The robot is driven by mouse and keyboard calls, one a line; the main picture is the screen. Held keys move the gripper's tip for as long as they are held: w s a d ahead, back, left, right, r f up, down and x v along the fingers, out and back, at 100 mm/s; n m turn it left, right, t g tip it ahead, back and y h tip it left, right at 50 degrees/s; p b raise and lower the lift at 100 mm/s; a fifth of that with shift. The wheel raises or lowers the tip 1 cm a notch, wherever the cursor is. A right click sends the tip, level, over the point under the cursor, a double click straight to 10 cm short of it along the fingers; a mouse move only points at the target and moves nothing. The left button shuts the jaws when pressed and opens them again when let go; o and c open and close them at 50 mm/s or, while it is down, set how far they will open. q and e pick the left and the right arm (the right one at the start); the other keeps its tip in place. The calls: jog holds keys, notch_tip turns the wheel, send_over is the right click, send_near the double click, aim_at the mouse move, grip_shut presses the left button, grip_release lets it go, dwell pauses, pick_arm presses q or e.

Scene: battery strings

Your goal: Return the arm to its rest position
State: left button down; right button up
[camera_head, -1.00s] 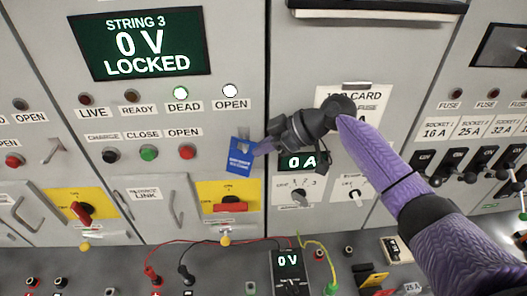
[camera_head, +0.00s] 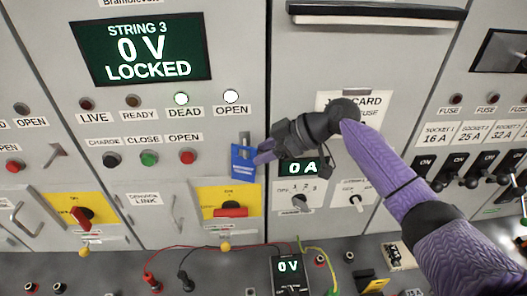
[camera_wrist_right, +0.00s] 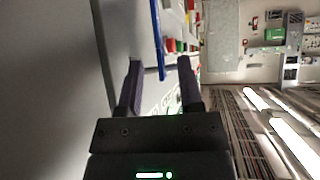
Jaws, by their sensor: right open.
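My right gripper (camera_head: 264,157) is open beside a blue tag (camera_head: 243,163) that hangs at a small handle on the String 3 panel, below the OPEN lamp. In the right wrist view, the two dark fingers (camera_wrist_right: 159,78) stand apart. The blue tag (camera_wrist_right: 158,35) shows edge-on there, its lower end in line with the gap between the fingertips. I see no finger closed on it. My right arm (camera_head: 387,165) reaches in from the lower right, across the front of the card cabinet. My left gripper is not in view.
The String 3 display (camera_head: 143,48) reads 0 V LOCKED. Below the arm are a 0 A readout (camera_head: 299,168) and rotary switches. A meter (camera_head: 290,270) with red, black and yellow-green leads stands on the bench. Black fuse switches (camera_head: 448,176) are at the right.

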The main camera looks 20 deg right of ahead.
jog(key=b+v, duration=0.2)
jog(key=v, duration=0.7)
jog(key=s+a+f+m+g+h, duration=0.15)
jog(key=s+a+f, duration=0.3)
jog(key=f, duration=0.45)
jog(key=s+a+f+m+g+h, duration=0.15)
jog(key=s+a+f, duration=0.3)
jog(key=f, duration=0.45)
jog(key=s+f+m+t+h, duration=0.1)
jog(key=s+f+m+h, duration=0.15)
jog(key=s, duration=0.45)
jog(key=s+f+m+h, duration=0.2)
jog(key=s+m+h, duration=0.15)
jog(key=s, duration=0.25)
jog(key=s+d+f+g+b, duration=0.1)
jog(key=s+f+b, duration=0.2)
jog(key=f+b, duration=1.1)
jog(key=s+f+g+b, duration=0.1)
jog(key=s+f+b, duration=0.25)
jog(key=f, duration=2.15)
jog(key=s+d+f+b, duration=0.1)
jog(key=s+f+b, duration=0.3)
jog(key=f, duration=0.4)
jog(key=s+d+f+b, duration=0.2)
jog(key=s+f+b, duration=0.3)
jog(key=f, duration=0.3)
jog(key=shift+s+g, duration=0.4)
jog(key=shift+s, duration=0.5)
